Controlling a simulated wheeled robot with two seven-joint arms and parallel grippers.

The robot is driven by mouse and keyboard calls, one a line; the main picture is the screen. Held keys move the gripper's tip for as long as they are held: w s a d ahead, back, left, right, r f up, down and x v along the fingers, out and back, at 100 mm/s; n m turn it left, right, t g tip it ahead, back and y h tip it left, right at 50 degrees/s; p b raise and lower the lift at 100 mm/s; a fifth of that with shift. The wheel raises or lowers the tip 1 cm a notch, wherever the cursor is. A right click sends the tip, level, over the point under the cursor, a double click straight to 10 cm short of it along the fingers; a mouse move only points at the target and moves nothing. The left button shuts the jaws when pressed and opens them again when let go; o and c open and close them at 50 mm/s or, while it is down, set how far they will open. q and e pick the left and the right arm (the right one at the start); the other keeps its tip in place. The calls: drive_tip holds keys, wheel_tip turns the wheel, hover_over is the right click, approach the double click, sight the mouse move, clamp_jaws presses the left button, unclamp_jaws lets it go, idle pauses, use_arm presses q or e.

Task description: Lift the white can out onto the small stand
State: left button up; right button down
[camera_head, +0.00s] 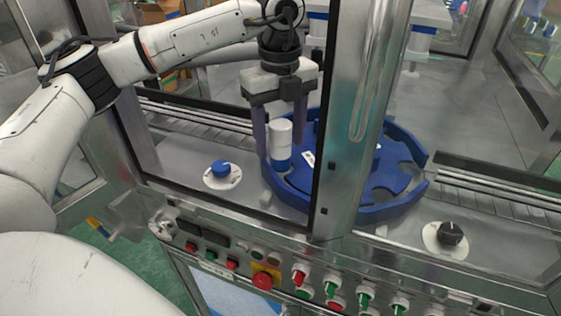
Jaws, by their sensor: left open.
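The white can (281,136) stands upright in a pocket at the left side of the blue star wheel (345,190). Its lower part is blue or sits behind blue. My left gripper (280,135) points down over it, open, with one finger on each side of the can. I cannot tell whether the fingers touch it. A small round stand with a blue top on a white disc (209,181) is on the metal deck, left of the can. My right gripper is not in view.
A metal frame post (353,110) rises in front of the wheel, right of my left gripper. A control panel with a red button (262,281) and several knobs runs along the front. A black knob (450,234) sits at right. Conveyor rails (185,112) lie behind.

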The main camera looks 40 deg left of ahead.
use_arm(q)
drive_tip(key=c, duration=1.4)
clamp_jaws()
drive_tip(key=shift+r, duration=0.15)
